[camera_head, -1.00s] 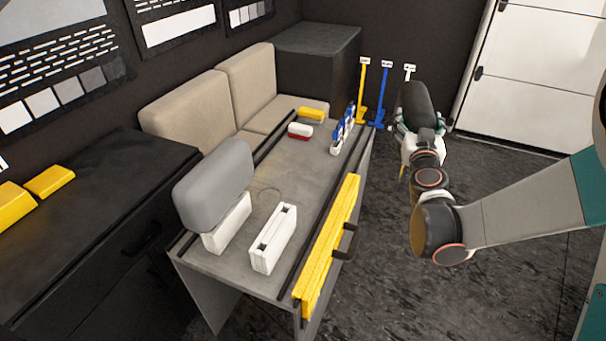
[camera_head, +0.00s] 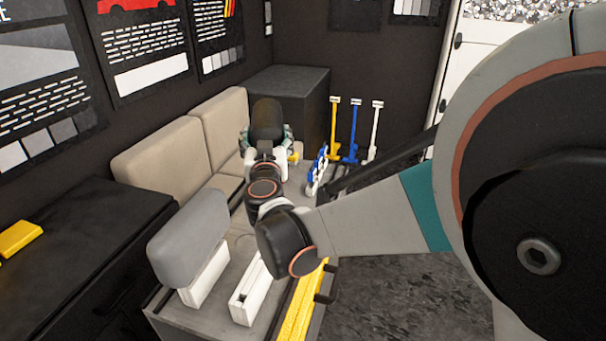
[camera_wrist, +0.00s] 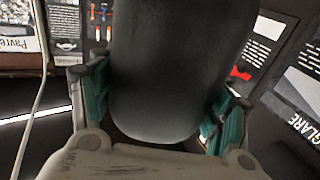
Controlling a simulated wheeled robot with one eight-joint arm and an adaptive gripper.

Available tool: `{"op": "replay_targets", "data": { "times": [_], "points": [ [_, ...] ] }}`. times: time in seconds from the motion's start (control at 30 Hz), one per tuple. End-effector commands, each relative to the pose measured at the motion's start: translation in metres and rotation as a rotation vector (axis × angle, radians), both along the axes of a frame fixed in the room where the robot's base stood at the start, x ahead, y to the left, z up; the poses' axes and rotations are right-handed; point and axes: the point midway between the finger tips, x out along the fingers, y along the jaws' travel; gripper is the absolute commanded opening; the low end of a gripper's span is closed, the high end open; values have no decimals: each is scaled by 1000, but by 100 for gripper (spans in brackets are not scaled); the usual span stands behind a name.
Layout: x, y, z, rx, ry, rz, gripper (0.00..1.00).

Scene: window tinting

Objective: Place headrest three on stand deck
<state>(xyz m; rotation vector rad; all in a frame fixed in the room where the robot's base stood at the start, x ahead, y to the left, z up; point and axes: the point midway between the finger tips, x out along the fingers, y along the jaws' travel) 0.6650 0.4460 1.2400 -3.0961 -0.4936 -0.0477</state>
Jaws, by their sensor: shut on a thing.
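My gripper (camera_head: 266,140) is shut on a black headrest (camera_head: 266,117) and holds it upright above the far part of the grey deck (camera_head: 205,318). In the wrist view the black headrest (camera_wrist: 178,65) fills the middle, between the teal fingers of my gripper (camera_wrist: 163,90). A grey headrest (camera_head: 187,238) sits on a white slotted stand (camera_head: 207,277) at the near left of the deck. A second white stand (camera_head: 246,300) beside it has an empty slot on top. My arm hides much of the deck's middle.
A yellow bar (camera_head: 298,312) runs along the deck's right edge. A blue and white rack (camera_head: 317,172) stands at its far right. Beige seats (camera_head: 165,165) line the left side. Yellow, blue and white posts (camera_head: 354,130) stand behind. Open floor (camera_head: 410,285) lies right.

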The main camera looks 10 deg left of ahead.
Motion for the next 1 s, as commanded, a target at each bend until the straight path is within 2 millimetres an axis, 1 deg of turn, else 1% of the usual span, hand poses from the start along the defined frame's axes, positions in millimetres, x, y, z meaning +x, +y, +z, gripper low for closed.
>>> {"op": "replay_targets", "data": {
  "times": [0.03, 0.3, 0.4, 0.53, 0.77, 0.87, 1.0],
  "points": [
    [1, 0, -16, -1, 0, 0, 7],
    [1, 0, -79, -1, 0, 0, 7],
    [1, 0, -99, -1, -1, 0, 7],
    [0, 0, -117, -1, -1, 0, 7],
    [0, -1, -129, -1, -1, 0, 7],
    [0, 0, -140, -1, -1, 0, 7],
    [1, 0, -161, -1, -1, 0, 7]
  ]
}}
